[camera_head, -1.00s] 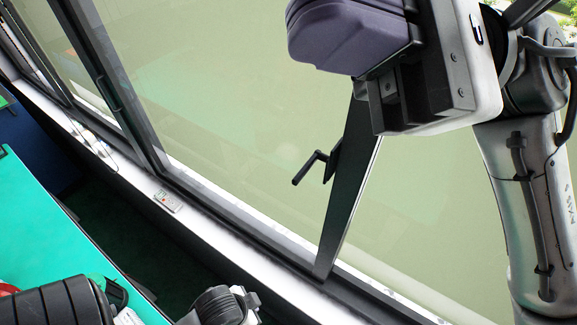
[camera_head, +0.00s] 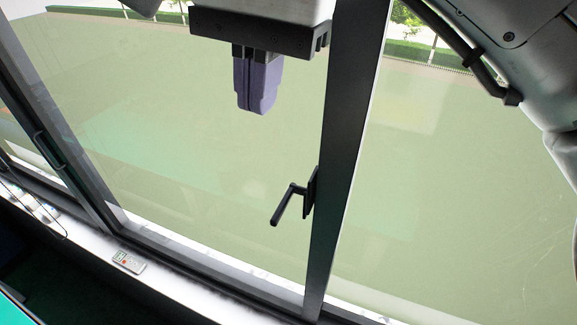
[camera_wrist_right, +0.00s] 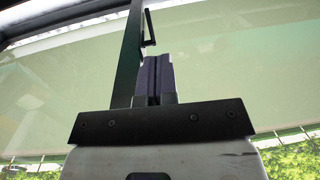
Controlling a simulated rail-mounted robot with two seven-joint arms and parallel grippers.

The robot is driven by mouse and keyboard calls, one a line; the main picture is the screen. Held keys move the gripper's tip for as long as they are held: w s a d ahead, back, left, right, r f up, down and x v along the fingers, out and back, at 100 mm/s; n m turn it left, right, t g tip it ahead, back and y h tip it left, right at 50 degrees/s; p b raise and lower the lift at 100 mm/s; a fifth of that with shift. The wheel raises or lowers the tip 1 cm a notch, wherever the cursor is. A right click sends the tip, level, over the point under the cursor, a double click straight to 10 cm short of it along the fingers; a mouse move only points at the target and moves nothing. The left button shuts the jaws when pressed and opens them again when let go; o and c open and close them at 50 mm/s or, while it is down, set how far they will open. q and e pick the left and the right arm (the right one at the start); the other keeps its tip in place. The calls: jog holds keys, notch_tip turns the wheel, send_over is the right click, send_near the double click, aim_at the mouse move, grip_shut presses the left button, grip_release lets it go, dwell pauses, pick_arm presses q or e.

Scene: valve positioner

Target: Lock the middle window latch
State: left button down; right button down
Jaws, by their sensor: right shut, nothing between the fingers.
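The window latch (camera_head: 289,200) is a dark handle on the dark upright window post (camera_head: 345,130). It sticks out to the left of the post, and its lever slants down and left. In the right wrist view the latch (camera_wrist_right: 149,28) shows beyond the fingertips, beside the post. My right gripper (camera_head: 256,106) is shut and empty, with its purple fingers together and pointing down. It is above and left of the latch, apart from it. In the right wrist view the gripper (camera_wrist_right: 154,60) points toward the latch. My left gripper is not in view.
A white sill (camera_head: 175,296) runs along the window's bottom, with a small remote (camera_head: 129,262) on it. Another window frame post with a handle (camera_head: 49,150) stands at the left. A teal surface (camera_head: 14,312) shows at the bottom left corner.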

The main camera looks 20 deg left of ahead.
jog(key=shift+w+d+f+t+h, duration=0.2)
jog(key=shift+w+d+f+h, duration=0.1)
jog(key=shift+w+f, duration=0.2)
jog(key=shift+w+d+f+t+h, duration=0.2)
jog(key=shift+w+f+h, duration=0.1)
jog(key=shift+w+f, duration=0.2)
send_near(280, 209)
notch_tip(280, 209, down, 6)
jog(key=shift+f, duration=0.1)
jog(key=shift+f+p, duration=0.3)
jog(key=shift+f, duration=0.35)
jog(key=shift+f, duration=0.1)
